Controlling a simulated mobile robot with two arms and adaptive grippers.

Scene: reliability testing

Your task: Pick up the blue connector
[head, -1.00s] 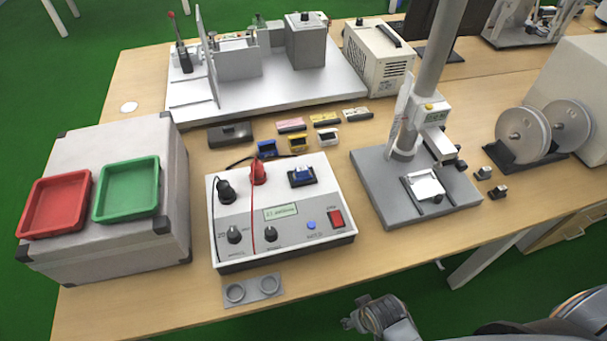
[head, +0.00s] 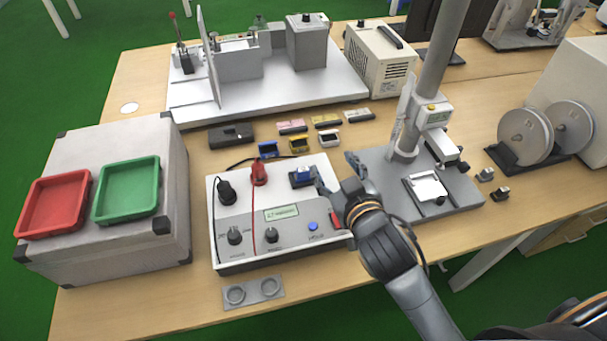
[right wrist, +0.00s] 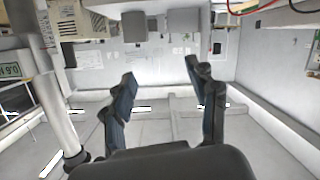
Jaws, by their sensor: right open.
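A blue connector (head: 302,177) sits on the top right of the white tester box (head: 226,245). Another small blue piece (head: 267,150) lies on the table behind the tester, beside a yellow one (head: 299,146) and a white one (head: 329,138). My right gripper (head: 334,168) is open and empty, just right of the connector on the tester; one finger is close to it, and I cannot tell if they touch. In the right wrist view the open fingers (right wrist: 160,76) have nothing between them, and no connector shows. My left gripper is not in view.
A red plug (head: 259,174) and a black plug with cables stand on the tester. A grey stand (head: 465,196) with a tall column is right of my gripper. Red (head: 34,231) and green (head: 98,215) trays sit on a grey case at left.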

